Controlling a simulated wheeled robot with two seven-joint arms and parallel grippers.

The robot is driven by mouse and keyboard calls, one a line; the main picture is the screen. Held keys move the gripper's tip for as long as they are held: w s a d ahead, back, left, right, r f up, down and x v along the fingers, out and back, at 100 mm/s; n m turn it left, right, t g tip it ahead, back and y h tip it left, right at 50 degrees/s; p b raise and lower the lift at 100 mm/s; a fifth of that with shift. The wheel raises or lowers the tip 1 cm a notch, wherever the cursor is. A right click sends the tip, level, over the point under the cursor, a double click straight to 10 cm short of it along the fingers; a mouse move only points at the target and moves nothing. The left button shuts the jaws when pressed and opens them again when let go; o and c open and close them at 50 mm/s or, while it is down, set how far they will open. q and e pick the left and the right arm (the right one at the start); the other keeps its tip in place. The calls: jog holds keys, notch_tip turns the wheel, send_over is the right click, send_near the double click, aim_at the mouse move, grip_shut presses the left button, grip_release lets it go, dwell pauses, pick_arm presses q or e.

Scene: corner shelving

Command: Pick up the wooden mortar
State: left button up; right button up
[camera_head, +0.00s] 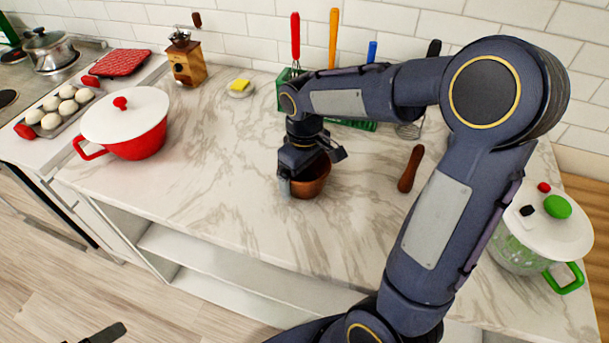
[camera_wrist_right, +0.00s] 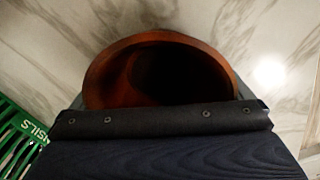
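The wooden mortar (camera_head: 312,184) is a brown round bowl on the marble counter, near its middle. In the right wrist view the mortar (camera_wrist_right: 160,75) shows from above as a dark, empty-looking opening, its near side hidden by my gripper body. My right gripper (camera_head: 312,170) is over the mortar, fingers apart on either side of its rim. Whether both fingers touch it is not clear. A dark piece at the bottom left, probably my left gripper (camera_head: 104,334), is mostly cut off, far from the mortar.
A brown wooden pestle (camera_head: 411,169) lies right of the mortar. A green utensil rack (camera_head: 356,124) stands behind. A red pot (camera_head: 136,142) is at left, a white-lidded pot with green handles (camera_head: 520,254) at right. Counter left of the mortar is clear.

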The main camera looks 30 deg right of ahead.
jog(key=c, duration=0.7)
jog(key=shift+r, duration=0.1)
